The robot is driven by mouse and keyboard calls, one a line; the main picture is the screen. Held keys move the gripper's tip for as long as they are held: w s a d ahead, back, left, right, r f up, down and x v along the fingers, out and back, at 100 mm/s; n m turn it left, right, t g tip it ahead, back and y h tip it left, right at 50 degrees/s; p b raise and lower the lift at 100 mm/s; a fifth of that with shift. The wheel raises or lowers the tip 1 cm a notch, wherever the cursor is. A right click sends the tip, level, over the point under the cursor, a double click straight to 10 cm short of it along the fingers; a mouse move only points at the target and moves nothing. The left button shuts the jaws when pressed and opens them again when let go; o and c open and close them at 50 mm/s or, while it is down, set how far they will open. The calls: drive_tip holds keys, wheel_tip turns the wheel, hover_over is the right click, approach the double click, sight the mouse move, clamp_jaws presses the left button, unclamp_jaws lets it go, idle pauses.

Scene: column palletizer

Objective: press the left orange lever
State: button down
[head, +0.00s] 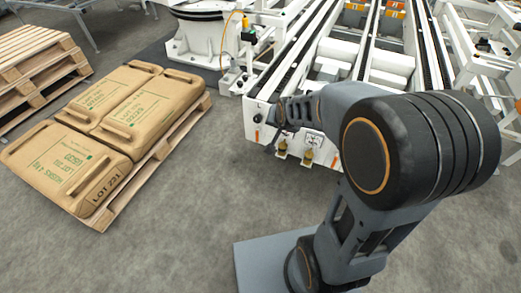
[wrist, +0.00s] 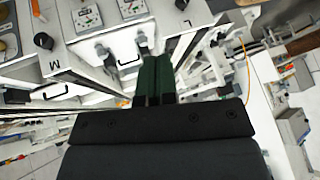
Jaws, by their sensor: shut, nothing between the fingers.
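Two small yellow-orange levers hang low on the front of the white machine in the head view, the left one (head: 282,149) and the right one (head: 308,158). My gripper (head: 273,143) is in front of that panel, just left of the left lever. In the wrist view my gripper (wrist: 155,62) shows as two dark green fingers, shut together and empty. Their tips are close to a white panel with two small lever-like parts. I cannot tell there which is the left orange lever, nor whether the fingers touch anything.
The white machine's front (head: 256,126) with conveyor rails lies ahead. Brown sacks (head: 66,160) lie on a wooden pallet (head: 150,170) at left, with stacked pallets (head: 35,62) behind. The wrist view also shows black knobs (wrist: 43,40) and a black handle (wrist: 55,92). Grey floor is clear in front.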

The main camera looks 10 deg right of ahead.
drive_tip(key=w+f+m+t+b, duration=0.3)
drive_tip(key=w+f, duration=0.5)
drive_tip(key=f, duration=0.3)
drive_tip(key=m+t+b, duration=0.5)
drive_tip(key=m+b, duration=0.1)
approach(257, 136)
drive_tip(key=s+d+r, duration=0.2)
drive_tip(key=d+r, duration=0.1)
drive_tip(key=d, duration=0.1)
drive_tip(key=s+f+m+t+b, duration=0.2)
drive_tip(key=s+f+m, duration=0.1)
drive_tip(key=f, duration=0.6)
drive_tip(key=shift+s+f+m+t+b, duration=0.35)
drive_tip(key=shift+s+m+t, duration=0.05)
drive_tip(key=shift+m, duration=0.2)
drive_tip(key=shift+a, duration=0.1)
drive_tip(key=w+a+b, duration=0.2)
drive_tip(key=w+b, duration=0.4)
drive_tip(key=w, duration=0.7)
